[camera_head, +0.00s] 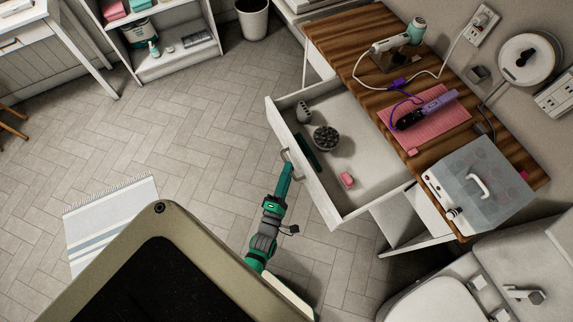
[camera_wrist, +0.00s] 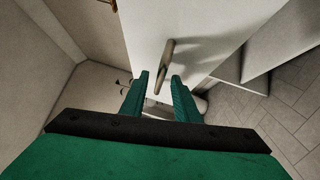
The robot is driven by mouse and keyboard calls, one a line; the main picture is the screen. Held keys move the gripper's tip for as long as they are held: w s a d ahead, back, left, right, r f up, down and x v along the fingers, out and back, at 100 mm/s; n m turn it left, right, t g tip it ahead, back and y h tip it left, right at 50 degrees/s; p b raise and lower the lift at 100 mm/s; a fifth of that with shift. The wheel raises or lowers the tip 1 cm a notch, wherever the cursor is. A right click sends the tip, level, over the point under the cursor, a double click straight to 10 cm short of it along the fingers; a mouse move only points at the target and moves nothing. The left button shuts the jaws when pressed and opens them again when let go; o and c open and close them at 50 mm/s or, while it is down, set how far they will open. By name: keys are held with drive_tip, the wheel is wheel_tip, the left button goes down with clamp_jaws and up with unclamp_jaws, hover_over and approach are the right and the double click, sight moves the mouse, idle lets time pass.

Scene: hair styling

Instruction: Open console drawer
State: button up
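The console drawer (camera_head: 362,170) stands well pulled out from under the wooden console top (camera_head: 352,38). A round bowl of dark items (camera_head: 325,138), a pink block (camera_head: 346,180), a dark green flat item (camera_head: 303,149) and a grey item (camera_head: 304,111) lie in it. My gripper (camera_head: 287,168) is at the drawer's front by its handle (camera_head: 290,163). In the wrist view the handle (camera_wrist: 165,66) stands just beyond my gripper's fingertips (camera_wrist: 159,76). The two fingers are spread apart with a gap between them, and nothing is seen clamped.
On the console top lie a pink mat (camera_head: 436,122) with a purple styling tool (camera_head: 428,107), a hair dryer (camera_head: 400,37) and a clear-lidded case (camera_head: 478,185). A toilet (camera_head: 436,290) is at the lower right. The tiled floor left of the drawer is largely clear.

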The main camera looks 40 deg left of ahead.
drive_tip(key=shift+a, duration=0.15)
drive_tip(key=v, duration=1.1)
idle(0.4)
drive_tip(key=s+d+r+m+g+h, duration=0.1)
drive_tip(key=s+d+r+m+h, duration=0.2)
drive_tip(key=d+r+m, duration=0.6)
drive_tip(key=s+d+r+m+g+h, duration=0.1)
drive_tip(key=s+d+r+m+h, duration=0.3)
drive_tip(key=d+r+m, duration=0.5)
drive_tip(key=s+d+m, duration=0.1)
drive_tip(key=d+m, duration=0.2)
drive_tip(key=m, duration=0.2)
drive_tip(key=shift+s+m+g, duration=0.15)
drive_tip(key=shift+m+g, duration=0.15)
drive_tip(key=shift+g, duration=0.1)
